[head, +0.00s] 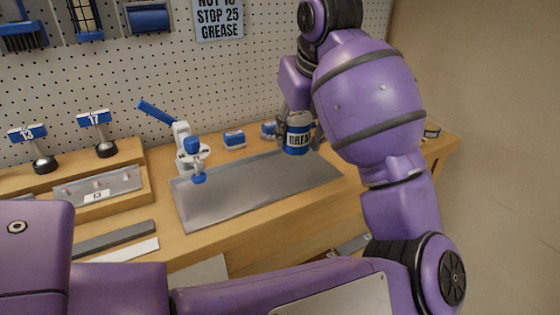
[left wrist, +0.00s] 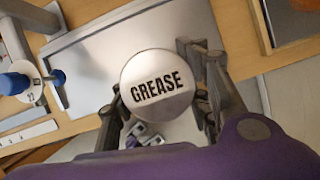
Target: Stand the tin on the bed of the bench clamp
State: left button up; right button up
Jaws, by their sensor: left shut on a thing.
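The tin (head: 298,132) is blue with a pale band lettered "GREA…", and it is upright in my left gripper (head: 300,140). In the left wrist view, the silver tin lid (left wrist: 158,84) reads "GREASE" and sits between the two fingers of the gripper (left wrist: 160,102). The bench clamp (head: 184,140) is white with a blue lever, a blue knob, a pale disc and a blue foot. It stands at the left end of a grey metal plate (head: 255,192); the clamp also shows in the left wrist view (left wrist: 22,84). The tin is right of the clamp, near the plate's back edge; its height is unclear.
A small blue box (head: 234,139) stands behind the plate, and another blue item (head: 268,130) is close to the tin. Number stands 13 (head: 42,162) and 17 (head: 105,149) are at left. Flat bars (head: 115,238) lie in front. The plate's middle is clear.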

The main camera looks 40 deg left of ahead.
pick_arm(q)
jog(key=a+f, duration=0.2)
jog(key=w+a+f, duration=0.1)
jog(key=f, duration=0.1)
jog(key=shift+a+f+b, duration=0.3)
jog(key=shift+a+b, duration=0.05)
jog(key=shift+b, duration=0.05)
jog(key=shift+w+a+f, duration=0.15)
jog(key=shift+a+f, duration=0.4)
jog(key=shift+f, duration=0.1)
notch_tip(320, 180, down, 3)
jog(key=shift+a+f+b, duration=0.1)
jog(key=shift+f+b, duration=0.1)
jog(key=shift+b, duration=0.15)
jog(key=shift+w, duration=0.1)
